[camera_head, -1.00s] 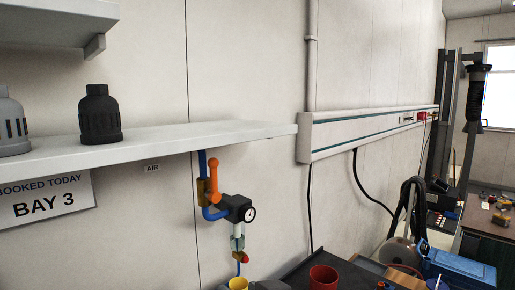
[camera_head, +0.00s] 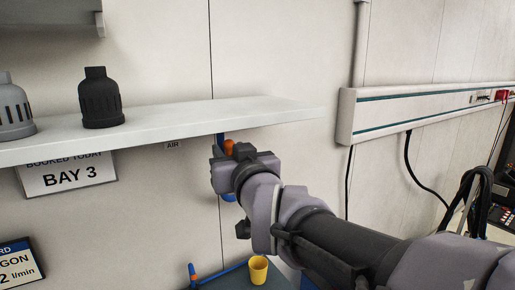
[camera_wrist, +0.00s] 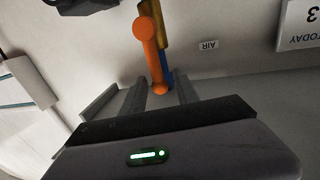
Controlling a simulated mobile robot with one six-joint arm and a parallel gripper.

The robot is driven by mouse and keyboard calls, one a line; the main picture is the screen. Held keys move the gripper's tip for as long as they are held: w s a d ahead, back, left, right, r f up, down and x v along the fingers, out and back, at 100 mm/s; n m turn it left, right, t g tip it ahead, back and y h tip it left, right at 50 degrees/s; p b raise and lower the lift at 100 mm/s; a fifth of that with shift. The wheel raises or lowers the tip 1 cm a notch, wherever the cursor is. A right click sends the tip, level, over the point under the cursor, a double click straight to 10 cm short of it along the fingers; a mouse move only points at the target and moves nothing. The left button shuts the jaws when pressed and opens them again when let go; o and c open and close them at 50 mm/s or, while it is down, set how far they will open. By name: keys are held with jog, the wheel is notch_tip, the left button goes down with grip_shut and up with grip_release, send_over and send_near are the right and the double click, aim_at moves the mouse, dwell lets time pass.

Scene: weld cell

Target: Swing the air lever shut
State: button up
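The orange air lever (camera_wrist: 150,50) shows in the wrist view, which is upside down. It lies along a brass valve body (camera_wrist: 161,22) on a blue pipe (camera_wrist: 168,76). My gripper (camera_wrist: 162,92) is open, with a gap on each side of the lever's narrower end, which shows between the fingers. I cannot tell whether a finger touches it. In the head view my gripper (camera_head: 226,160) is at the lever, just below the shelf's front edge. Only a small orange part of the lever (camera_head: 229,147) shows there; my wrist hides the rest.
A white shelf (camera_head: 190,120) runs just above my gripper, with a black cap (camera_head: 101,98) and a grey one (camera_head: 12,108) on it. An AIR label (camera_wrist: 209,44) is on the wall beside the valve. A wall trunking (camera_head: 430,108) is to the right. A yellow cup (camera_head: 258,270) stands below.

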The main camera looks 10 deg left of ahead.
jog(key=shift+x, duration=0.9)
jog(key=shift+d, duration=0.1)
grip_shut()
dwell(0.7)
